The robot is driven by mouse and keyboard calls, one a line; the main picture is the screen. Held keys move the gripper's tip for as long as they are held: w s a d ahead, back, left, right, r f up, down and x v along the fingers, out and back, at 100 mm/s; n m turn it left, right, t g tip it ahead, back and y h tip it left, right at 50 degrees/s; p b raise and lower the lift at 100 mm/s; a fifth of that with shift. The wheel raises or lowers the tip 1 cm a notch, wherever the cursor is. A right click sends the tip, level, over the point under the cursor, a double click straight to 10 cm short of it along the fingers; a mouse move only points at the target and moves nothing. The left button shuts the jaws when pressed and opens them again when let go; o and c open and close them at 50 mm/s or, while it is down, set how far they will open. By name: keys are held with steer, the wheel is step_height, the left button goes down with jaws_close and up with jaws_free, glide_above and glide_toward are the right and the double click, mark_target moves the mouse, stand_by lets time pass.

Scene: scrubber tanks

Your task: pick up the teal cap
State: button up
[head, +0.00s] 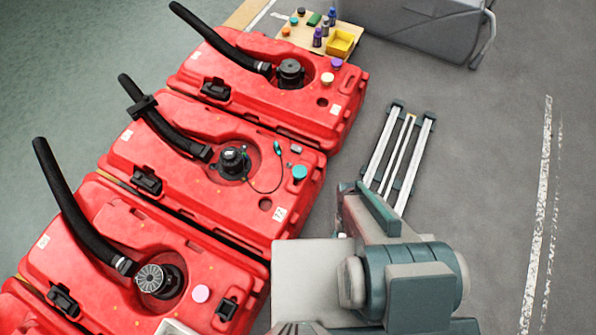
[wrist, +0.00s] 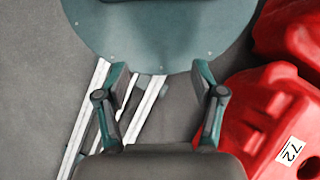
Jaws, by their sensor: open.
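The teal cap (head: 299,172) is a small round disc on top of the middle red tank (head: 150,150), near its right end. It is not visible in the wrist view. My gripper (wrist: 160,84) shows in the wrist view with its two fingers spread and nothing between them. It is above the grey floor, to the left of a red tank whose corner carries a label reading 72. In the head view my arm is to the right of the tanks, apart from the cap, and I cannot make out the fingers clearly.
A black hose fitting (head: 232,160) with a thin cable stands left of the cap. A pink cap (head: 201,293) and a cream cap (head: 327,78) sit on neighbouring tanks. Metal rails (head: 400,155) lie on the floor. A board (head: 288,38) with small bottles and a yellow bin is at the back.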

stand_by(0.3)
steer(key=o, duration=0.4)
